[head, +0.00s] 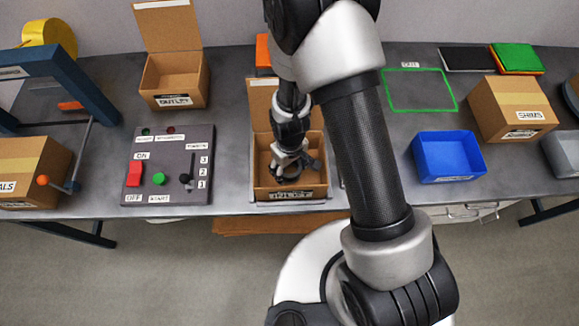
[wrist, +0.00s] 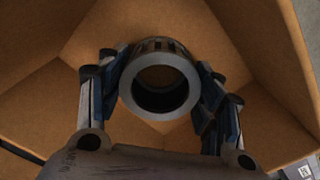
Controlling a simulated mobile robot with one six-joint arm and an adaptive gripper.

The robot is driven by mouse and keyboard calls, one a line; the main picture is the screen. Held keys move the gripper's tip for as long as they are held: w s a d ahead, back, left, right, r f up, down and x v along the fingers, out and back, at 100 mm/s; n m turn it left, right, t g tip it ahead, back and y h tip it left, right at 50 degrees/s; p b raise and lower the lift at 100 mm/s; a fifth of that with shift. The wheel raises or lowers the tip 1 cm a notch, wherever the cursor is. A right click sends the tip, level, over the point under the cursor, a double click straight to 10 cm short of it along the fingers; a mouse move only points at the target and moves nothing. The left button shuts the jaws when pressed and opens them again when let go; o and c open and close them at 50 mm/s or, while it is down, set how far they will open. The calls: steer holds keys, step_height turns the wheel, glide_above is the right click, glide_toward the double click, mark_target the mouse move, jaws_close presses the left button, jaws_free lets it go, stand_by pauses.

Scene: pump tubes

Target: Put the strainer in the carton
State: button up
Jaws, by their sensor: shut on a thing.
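The strainer is a grey metal ring-shaped cylinder (wrist: 160,58) with slots near its far end, seen nearly end-on in the wrist view. My gripper (head: 290,168) is shut on it, with one finger on each side. The gripper points down inside the open cardboard carton (head: 290,195) at the middle of the bench. Carton walls (wrist: 225,40) surround the strainer in the wrist view. I cannot tell whether the strainer touches the carton floor. In the head view my gripper mostly hides the strainer, and my arm covers part of the carton's right side.
An open box labelled OUTLET (head: 175,82) stands behind left. A control panel (head: 170,165) with buttons and a lever is left of the carton. A blue bin (head: 450,157) and a closed SHIMS box (head: 512,110) stand to the right. A green outlined area (head: 420,90) is bare.

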steer(key=shift+f, duration=0.15)
steer(key=o, duration=1.2)
